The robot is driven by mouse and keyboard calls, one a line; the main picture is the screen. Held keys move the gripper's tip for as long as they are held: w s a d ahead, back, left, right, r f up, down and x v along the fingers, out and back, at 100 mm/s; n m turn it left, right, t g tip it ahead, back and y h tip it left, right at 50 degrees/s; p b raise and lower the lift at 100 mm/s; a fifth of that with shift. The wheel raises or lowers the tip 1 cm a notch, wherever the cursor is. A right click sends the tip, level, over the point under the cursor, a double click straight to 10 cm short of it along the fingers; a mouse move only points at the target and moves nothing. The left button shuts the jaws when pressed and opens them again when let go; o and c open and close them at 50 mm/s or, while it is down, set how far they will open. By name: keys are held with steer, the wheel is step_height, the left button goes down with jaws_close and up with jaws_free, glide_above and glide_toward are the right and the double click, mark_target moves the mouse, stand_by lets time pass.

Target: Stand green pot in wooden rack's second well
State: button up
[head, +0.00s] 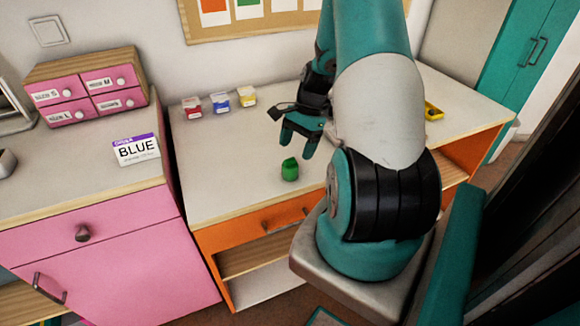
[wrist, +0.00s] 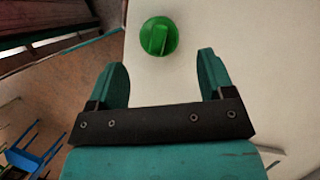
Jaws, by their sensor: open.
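The green pot (head: 289,169) stands on the pale tabletop (head: 235,150) near its front edge. In the wrist view the green pot (wrist: 158,37) shows from above as a round green shape with a raised ridge across its top. My gripper (head: 297,145) is open and empty, above the table and just behind the pot in the head view. In the wrist view the pot lies beyond the fingertips of my gripper (wrist: 163,70), apart from them. I see no wooden rack in either view; my arm hides part of the table.
Three small boxes with red, blue and yellow (head: 219,100) stand at the table's back left. A yellow object (head: 433,111) lies at the right. The table left of the pot is clear.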

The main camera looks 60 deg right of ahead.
mark_target(290, 166)
steer(key=x, duration=0.7)
steer(key=shift+f, duration=0.15)
steer(key=c, duration=1)
